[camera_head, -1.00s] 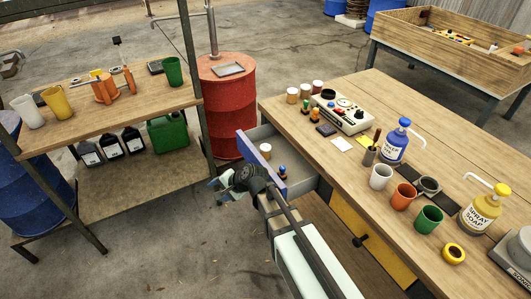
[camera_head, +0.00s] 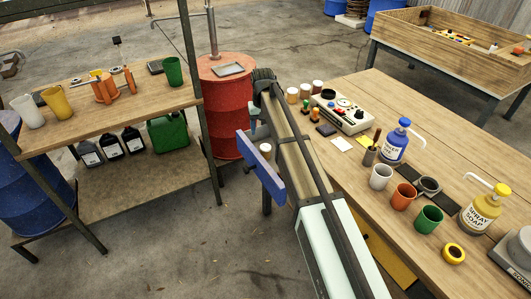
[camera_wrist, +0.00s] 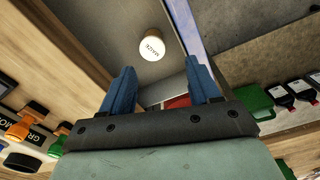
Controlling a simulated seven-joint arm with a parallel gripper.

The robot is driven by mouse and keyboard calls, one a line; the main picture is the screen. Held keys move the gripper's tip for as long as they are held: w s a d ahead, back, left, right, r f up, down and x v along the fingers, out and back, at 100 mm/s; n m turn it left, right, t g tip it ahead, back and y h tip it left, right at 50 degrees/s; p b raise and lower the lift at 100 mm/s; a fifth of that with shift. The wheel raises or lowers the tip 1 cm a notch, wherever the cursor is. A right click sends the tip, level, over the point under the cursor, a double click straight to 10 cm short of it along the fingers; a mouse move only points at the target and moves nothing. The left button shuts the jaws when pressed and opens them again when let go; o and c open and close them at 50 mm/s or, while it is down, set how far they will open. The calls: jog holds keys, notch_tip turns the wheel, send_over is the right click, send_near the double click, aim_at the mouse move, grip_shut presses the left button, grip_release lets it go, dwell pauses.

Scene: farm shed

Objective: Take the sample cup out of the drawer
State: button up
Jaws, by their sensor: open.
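The drawer (camera_head: 262,172) with a blue front stands pulled out from the workbench. The sample cup, a small white-lidded cup (camera_head: 265,148), stands inside it near the front's left end. In the wrist view the cup (camera_wrist: 152,46) has a lid label that seems to read "MAIZE", and it stands on the grey drawer floor (camera_wrist: 95,25). My gripper (camera_wrist: 162,65) is open, its two blue fingers pointing toward the drawer with nothing between them. The cup appears beyond the fingertips, apart from them. In the head view my arm hides most of the drawer's inside.
Several small jars (camera_head: 305,91) and a control box (camera_head: 341,113) stand on the workbench near the drawer. Cups and a blue pump bottle (camera_head: 396,142) stand further right. A red barrel (camera_head: 226,110) stands behind the drawer, and a shelf (camera_head: 115,112) is at the left.

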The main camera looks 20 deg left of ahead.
aim_at(266, 147)
jog(key=shift+n, duration=0.3)
jog(key=f, duration=0.4)
jog(key=w+f, duration=0.1)
jog(key=f, duration=0.4)
jog(key=w+d+f, duration=0.1)
jog(key=f, duration=0.3)
jog(key=shift+f, duration=0.15)
jog(key=shift+a, duration=0.1)
jog(key=c, duration=0.8)
